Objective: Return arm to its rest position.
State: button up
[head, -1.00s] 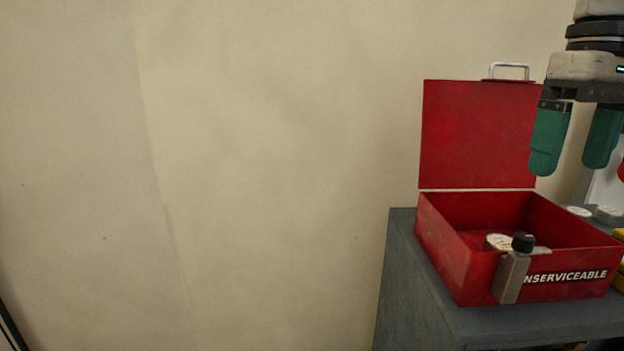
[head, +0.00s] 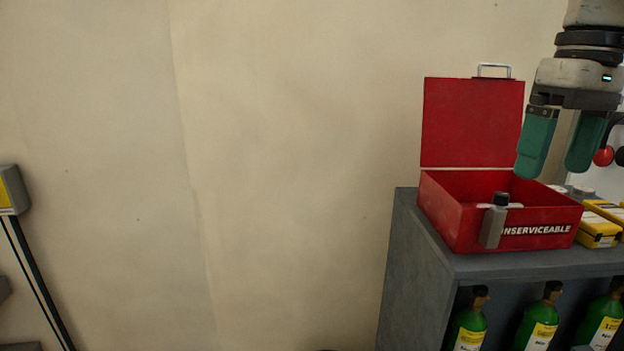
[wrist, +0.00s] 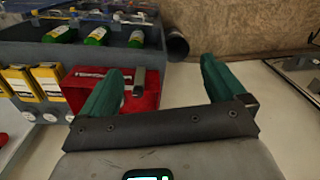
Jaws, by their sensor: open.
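My gripper (head: 555,155) is at the upper right of the head view, with its two green fingers apart and nothing between them. It hangs above and to the right of the open red box (head: 465,225), clear of it. The wrist view shows my gripper (wrist: 160,80) with both fingers spread, and the red box (wrist: 85,90) beyond the left finger. The box lid stands upright at the back.
The box stands on a grey cabinet (head: 420,240) with green bottles (head: 540,325) on the shelf below. Yellow cases (head: 597,230) and white round pieces (head: 580,192) lie right of the box. The left is bare wall, with a yellow-grey stand (head: 12,190) at the edge.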

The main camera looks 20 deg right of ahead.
jog(key=w+a+f+n+t+y, duration=0.3)
jog(key=w+a+f+t+y, duration=0.15)
jog(key=w+a+f, duration=0.7)
jog(key=s+a+f+m+t+y, duration=0.1)
jog(key=a+f, duration=0.2)
jog(key=f, duration=0.6)
jog(key=a+f+m+y, duration=0.1)
jog(key=a+f, duration=0.2)
jog(key=f, duration=0.7)
jog(key=s+f+m+g+h, duration=0.2)
jog(key=s+f+g+h, duration=0.15)
jog(key=s+f, duration=1.85)
jog(key=s+d+f+g+h, duration=0.1)
jog(key=s+d+f+h, duration=0.2)
jog(key=s, duration=0.7)
jog(key=shift+d+f, duration=0.55)
jog(key=shift+d, duration=0.25)
jog(key=shift+s, duration=0.1)
